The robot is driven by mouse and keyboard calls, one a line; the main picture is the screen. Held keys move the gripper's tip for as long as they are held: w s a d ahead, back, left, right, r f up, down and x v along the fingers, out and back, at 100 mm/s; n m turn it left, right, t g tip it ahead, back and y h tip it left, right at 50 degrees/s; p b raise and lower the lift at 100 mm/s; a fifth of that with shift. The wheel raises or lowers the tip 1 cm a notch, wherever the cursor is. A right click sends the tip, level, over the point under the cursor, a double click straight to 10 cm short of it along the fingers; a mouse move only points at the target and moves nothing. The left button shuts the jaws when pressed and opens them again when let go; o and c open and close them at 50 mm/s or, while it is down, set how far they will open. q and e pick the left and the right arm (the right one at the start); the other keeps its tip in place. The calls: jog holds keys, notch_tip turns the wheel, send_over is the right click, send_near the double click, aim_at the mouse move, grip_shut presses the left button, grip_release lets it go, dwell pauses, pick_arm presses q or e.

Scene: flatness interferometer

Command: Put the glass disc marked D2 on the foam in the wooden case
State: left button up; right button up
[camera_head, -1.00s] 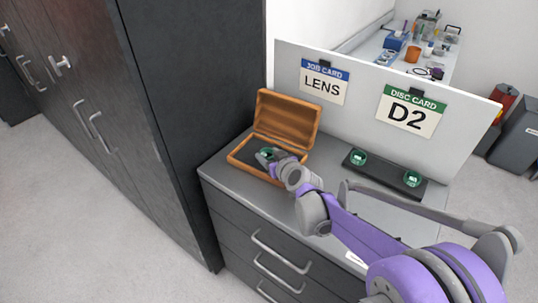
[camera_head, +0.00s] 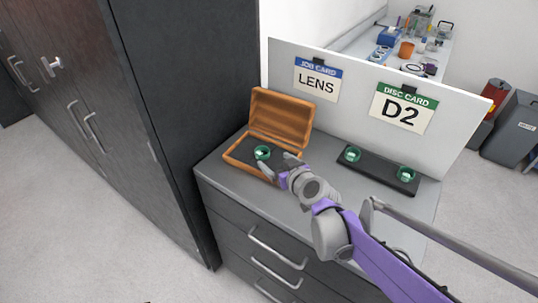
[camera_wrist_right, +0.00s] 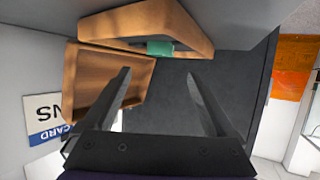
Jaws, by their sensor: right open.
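The open wooden case (camera_head: 240,157) stands on the grey cabinet top, its lid tilted back. A green glass disc (camera_head: 263,152) is in the case, on the dark foam (camera_head: 252,160); its marking is too small to read. It also shows in the right wrist view (camera_wrist_right: 160,47), beyond the fingers. My right gripper (camera_head: 277,165) is open and empty at the case's right front side, apart from the disc. Its two spread fingers also show in the right wrist view (camera_wrist_right: 162,75). My left gripper is not in view.
Two more green discs, a left one (camera_head: 352,153) and a right one (camera_head: 407,173), sit on a black holder (camera_head: 378,171). A white panel behind carries a LENS job card (camera_head: 317,80) and a D2 disc card (camera_head: 404,107). A tall dark cabinet (camera_head: 190,110) stands at the left.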

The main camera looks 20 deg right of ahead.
jog(key=shift+v, duration=1.55)
